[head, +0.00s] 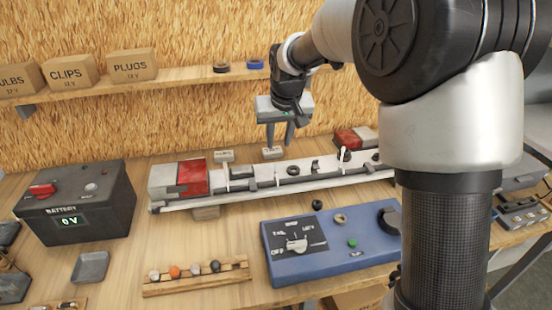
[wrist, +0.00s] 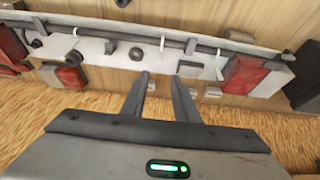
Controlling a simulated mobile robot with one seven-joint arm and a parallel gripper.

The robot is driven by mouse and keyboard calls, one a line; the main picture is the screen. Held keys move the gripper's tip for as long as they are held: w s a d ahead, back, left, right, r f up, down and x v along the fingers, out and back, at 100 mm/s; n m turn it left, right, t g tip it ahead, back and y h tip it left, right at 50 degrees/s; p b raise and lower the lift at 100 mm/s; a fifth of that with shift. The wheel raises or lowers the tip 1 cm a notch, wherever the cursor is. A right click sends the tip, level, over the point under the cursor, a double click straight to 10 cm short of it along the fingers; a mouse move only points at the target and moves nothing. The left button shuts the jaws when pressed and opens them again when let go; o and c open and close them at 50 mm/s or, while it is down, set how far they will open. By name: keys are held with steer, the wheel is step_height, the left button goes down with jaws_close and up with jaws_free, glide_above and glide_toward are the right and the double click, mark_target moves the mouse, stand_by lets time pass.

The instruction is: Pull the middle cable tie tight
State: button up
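The trailer frame is a long white bar (head: 215,195) on the bench, with a dark cable (head: 300,179) along it. The middle cable tie (head: 276,172) is a thin white upright strip around the cable. It also shows in the wrist view (wrist: 162,45), just beyond the fingertips. Other white ties stand at the left (head: 228,176) and right (head: 343,155) of the bar. How tight each loop is cannot be told. My gripper (head: 280,145) points down above and behind the bar, fingers apart and empty. In the wrist view my gripper (wrist: 157,76) is apart from the tie.
Red-and-white lamps stand at the bar's left (head: 193,178) and right (head: 348,138). Small pale blocks (head: 224,156) sit behind the bar. In front are a blue test panel (head: 343,262), a wooden rack (head: 200,280) and a battery (head: 75,210). A shelf (head: 185,76) runs behind.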

glide_above(276, 180)
steer(key=f, duration=1)
steer(key=shift+w+f, duration=0.15)
steer(key=shift+w, duration=0.05)
jaws_close()
stand_by(0.8)
